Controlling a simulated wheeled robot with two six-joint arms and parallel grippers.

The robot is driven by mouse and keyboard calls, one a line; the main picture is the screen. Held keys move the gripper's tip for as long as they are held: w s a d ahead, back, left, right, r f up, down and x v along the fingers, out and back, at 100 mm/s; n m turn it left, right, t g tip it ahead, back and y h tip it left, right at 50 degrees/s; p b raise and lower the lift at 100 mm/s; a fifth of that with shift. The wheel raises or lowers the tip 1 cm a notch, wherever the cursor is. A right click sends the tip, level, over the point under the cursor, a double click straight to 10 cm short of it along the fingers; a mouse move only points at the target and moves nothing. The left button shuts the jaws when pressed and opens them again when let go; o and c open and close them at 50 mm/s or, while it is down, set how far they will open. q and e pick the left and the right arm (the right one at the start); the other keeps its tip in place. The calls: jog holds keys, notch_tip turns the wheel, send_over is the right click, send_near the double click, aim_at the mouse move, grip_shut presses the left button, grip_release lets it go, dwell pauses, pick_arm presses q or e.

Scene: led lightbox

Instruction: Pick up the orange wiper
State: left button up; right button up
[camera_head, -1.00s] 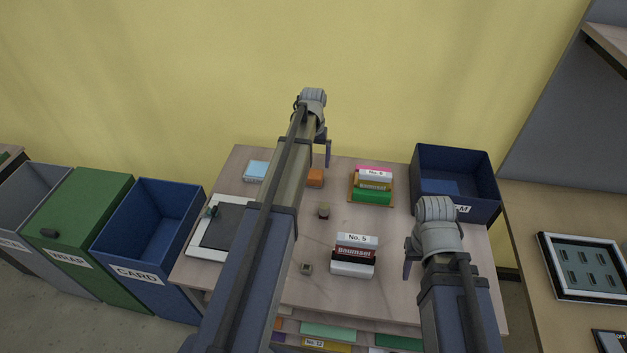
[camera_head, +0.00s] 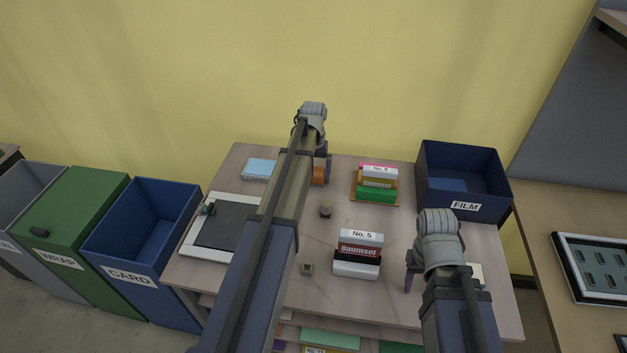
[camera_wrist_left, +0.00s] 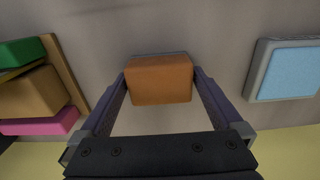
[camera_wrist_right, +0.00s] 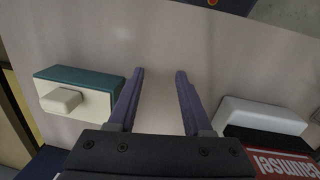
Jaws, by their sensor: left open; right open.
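The orange wiper (camera_wrist_left: 160,80) lies between the two open fingers of my left gripper (camera_wrist_left: 160,76) in the left wrist view, close to both fingertips. It is a blocky orange piece with a thin grey edge at its far side. In the head view, the wiper (camera_head: 318,175) is partly hidden by my left gripper (camera_head: 322,170), which is low over the back of the table. My right gripper (camera_wrist_right: 160,74) is open and empty above the table at the front right.
A light-blue pad (camera_wrist_left: 288,72) lies beside the wiper. A stack of boxes (camera_head: 376,184) stands to its right, and boxes marked No. 5 (camera_head: 358,254) stand further forward. A teal-and-cream block (camera_wrist_right: 80,92) lies near my right gripper. The blue FILM bin (camera_head: 463,208) is at the back right.

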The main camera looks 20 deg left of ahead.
aim_at(314, 170)
jog(key=shift+r, duration=0.1)
pick_arm(q)
jog(key=c, duration=1.1)
jog(key=shift+r, duration=0.15)
pick_arm(e)
jog(key=shift+r, duration=0.1)
pick_arm(q)
notch_tip(314, 170, up, 10)
jog(key=p, duration=1)
pick_arm(e)
notch_tip(314, 170, up, 10)
pick_arm(q)
jog(key=o, duration=0.8)
jog(key=c, duration=0.6)
